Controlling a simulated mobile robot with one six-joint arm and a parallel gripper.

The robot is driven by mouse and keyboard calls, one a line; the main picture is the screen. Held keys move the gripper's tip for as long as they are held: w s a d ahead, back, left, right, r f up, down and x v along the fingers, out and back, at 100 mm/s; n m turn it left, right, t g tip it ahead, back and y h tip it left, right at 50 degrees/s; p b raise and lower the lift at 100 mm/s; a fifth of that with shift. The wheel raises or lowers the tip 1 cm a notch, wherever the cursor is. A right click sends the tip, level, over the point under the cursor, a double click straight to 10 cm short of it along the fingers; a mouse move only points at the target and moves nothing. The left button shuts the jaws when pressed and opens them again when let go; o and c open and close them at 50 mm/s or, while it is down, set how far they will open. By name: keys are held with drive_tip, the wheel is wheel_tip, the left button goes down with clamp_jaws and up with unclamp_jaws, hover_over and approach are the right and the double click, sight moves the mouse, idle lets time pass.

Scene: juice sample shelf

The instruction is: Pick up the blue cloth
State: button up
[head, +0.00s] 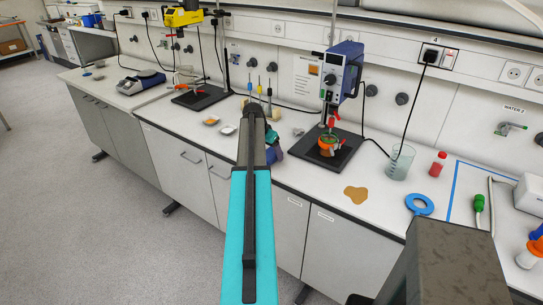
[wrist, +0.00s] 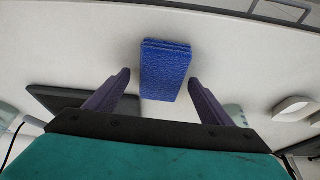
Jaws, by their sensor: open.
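The blue cloth (wrist: 165,72) shows in the wrist view as a thick folded block with layered edges, lying on the pale worktop. My gripper (wrist: 159,78) is open, with a dark finger on each side of the cloth and gaps between. The fingers appear apart from it; I cannot tell how high they are above the worktop. In the head view my arm hides much of that area. Only a teal and dark blue patch (head: 273,152) shows beside it, and I cannot tell cloth from gripper there.
A blue stirrer (head: 341,70) on a dark base plate (head: 341,148) stands right of my arm. Small dishes (head: 211,121) lie left.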

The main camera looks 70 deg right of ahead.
sight(272, 152)
drive_tip(key=shift+c, duration=0.4)
drive_tip(key=c, duration=1)
drive_tip(key=shift+r, duration=0.15)
drive_tip(key=shift+c, duration=0.2)
drive_tip(key=shift+r+b, duration=0.9)
drive_tip(key=shift+r, duration=0.75)
drive_tip(key=a+r+b, duration=0.1)
drive_tip(key=a+b, duration=0.3)
drive_tip(key=a, duration=1.2)
drive_tip(key=shift+s+r+b, duration=0.2)
drive_tip(key=shift+r+b, duration=0.05)
drive_tip(key=shift+b, duration=0.1)
